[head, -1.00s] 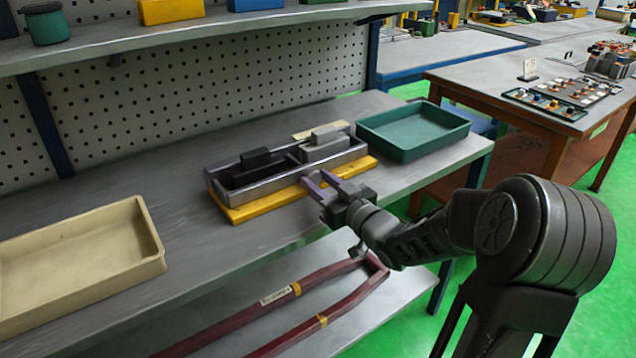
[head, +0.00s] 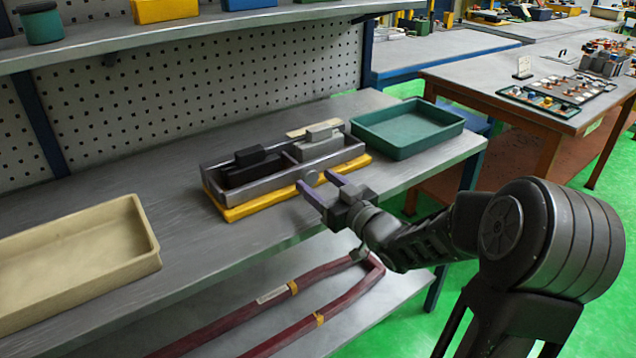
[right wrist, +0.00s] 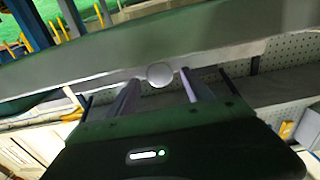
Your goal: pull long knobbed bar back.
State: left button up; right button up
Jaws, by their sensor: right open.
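The long knobbed bar (head: 270,190) is a grey metal strip along the front of a rectangular holder with a yellow base (head: 245,209). Its round pale knob (head: 311,177) faces me. My right gripper (head: 316,182) is open, with its two purple-grey fingers pointing at the bar, one on each side of the knob. My left gripper is not in view.
The holder contains a black block (head: 250,170) and a grey block (head: 318,148). A green tray (head: 408,150) stands right of it and a beige tray (head: 150,235) left. A dark red rail frame (head: 300,335) lies on the lower shelf. Bare bench lies between holder and beige tray.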

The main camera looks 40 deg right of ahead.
jog(key=s, duration=0.7)
jog(key=shift+s, duration=0.15)
jog(key=shift+a, duration=0.1)
